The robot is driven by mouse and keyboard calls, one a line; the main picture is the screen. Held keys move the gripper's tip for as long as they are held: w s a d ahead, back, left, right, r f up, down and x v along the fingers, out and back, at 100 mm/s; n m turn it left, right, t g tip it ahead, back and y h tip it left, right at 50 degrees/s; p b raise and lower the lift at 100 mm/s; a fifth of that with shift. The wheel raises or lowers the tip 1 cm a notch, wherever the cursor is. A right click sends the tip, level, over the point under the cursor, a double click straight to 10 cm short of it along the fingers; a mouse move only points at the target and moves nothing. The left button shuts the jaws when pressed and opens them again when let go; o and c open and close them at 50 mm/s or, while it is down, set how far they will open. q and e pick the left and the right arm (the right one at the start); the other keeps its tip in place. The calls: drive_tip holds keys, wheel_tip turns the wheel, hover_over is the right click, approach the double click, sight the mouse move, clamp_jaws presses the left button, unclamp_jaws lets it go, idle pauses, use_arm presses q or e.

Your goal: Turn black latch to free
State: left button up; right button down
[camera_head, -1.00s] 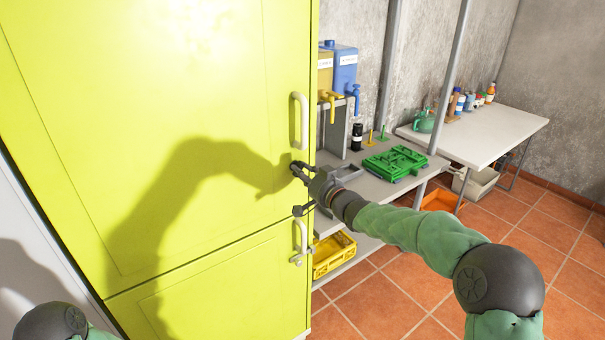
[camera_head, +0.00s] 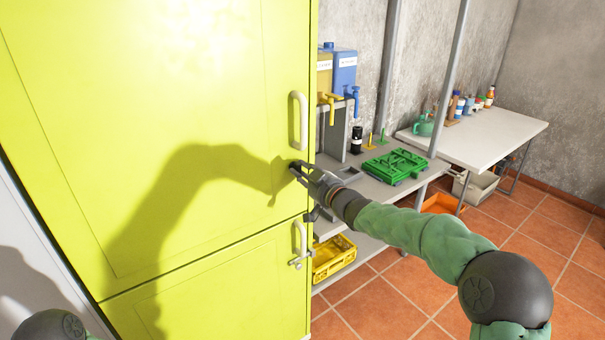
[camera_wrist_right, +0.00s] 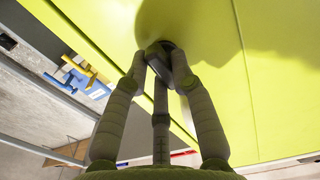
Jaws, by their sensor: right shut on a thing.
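The black latch (camera_wrist_right: 157,48) sits on the yellow-green cabinet's upper door, below the upper pale handle (camera_head: 299,120). In the wrist view its dark body shows between the fingertips, against the door. My right gripper (camera_head: 298,170) reaches in from the right and is shut on the latch; the fingers hide most of it in the head view. In the wrist view, the right gripper (camera_wrist_right: 160,62) has one finger on each side of the latch. My left gripper is out of view.
A lower pale handle (camera_head: 299,240) is on the lower door. Right of the cabinet (camera_head: 200,60), a shelf holds blue and yellow dispensers, a green crate (camera_head: 395,165) and a yellow crate (camera_head: 334,258). A white table (camera_head: 490,130) stands farther right. Tiled floor is open in front.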

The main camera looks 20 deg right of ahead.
idle(0.4)
drive_tip(key=c, duration=1)
unclamp_jaws()
drive_tip(key=shift+c, duration=0.2)
drive_tip(key=shift+s+d, duration=0.1)
drive_tip(key=v, duration=1.1)
drive_tip(key=shift+s, duration=0.4)
